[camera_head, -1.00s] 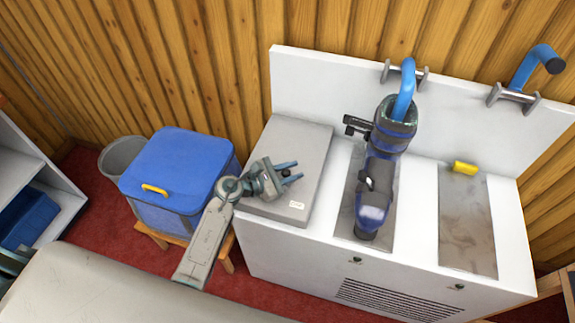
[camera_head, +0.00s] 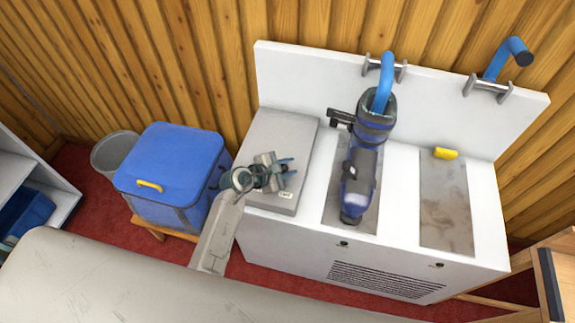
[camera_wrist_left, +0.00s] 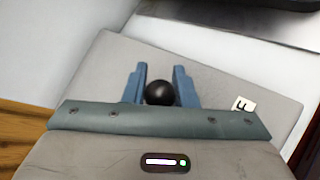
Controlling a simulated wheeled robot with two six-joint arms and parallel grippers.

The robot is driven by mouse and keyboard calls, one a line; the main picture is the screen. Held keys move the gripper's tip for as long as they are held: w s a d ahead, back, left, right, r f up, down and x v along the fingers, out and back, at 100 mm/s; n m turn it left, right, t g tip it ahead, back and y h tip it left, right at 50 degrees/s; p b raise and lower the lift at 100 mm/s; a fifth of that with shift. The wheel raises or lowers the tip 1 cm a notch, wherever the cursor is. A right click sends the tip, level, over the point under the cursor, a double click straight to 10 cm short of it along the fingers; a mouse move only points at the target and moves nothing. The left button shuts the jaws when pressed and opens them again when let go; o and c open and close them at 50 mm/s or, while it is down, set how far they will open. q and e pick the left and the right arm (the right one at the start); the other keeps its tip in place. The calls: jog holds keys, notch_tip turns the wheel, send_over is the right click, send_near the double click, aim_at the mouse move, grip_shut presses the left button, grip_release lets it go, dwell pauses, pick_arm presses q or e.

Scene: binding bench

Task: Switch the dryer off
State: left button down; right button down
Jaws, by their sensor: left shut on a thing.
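The dryer (camera_head: 300,243) is a white cabinet with a vent grille and a raised back panel. A flat grey box (camera_head: 283,135) sits on its left end. In the left wrist view, a round black knob (camera_wrist_left: 160,93) stands on this grey box (camera_wrist_left: 225,85), close to a small white label (camera_wrist_left: 243,104). My left gripper (camera_head: 284,172) is over the front part of the box. Its blue fingers (camera_wrist_left: 160,72) are shut on the knob, one on each side. In the head view the gripper mostly hides the knob. My right gripper is not in view.
A dark blue boot-like item (camera_head: 360,180) stands on the cabinet under a blue tube (camera_head: 385,80). A second blue tube (camera_head: 505,58) and a yellow piece (camera_head: 446,153) are at right. A blue cooler (camera_head: 175,165) and a grey bin (camera_head: 116,152) stand at left.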

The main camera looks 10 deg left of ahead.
pick_arm(q)
jog(key=c, duration=1.2)
grip_release()
jog(key=b+v, duration=0.2)
jog(key=v, duration=0.8)
jog(key=shift+s+a, duration=0.15)
jog(key=shift+s, duration=0.05)
jog(key=shift+r, duration=0.2)
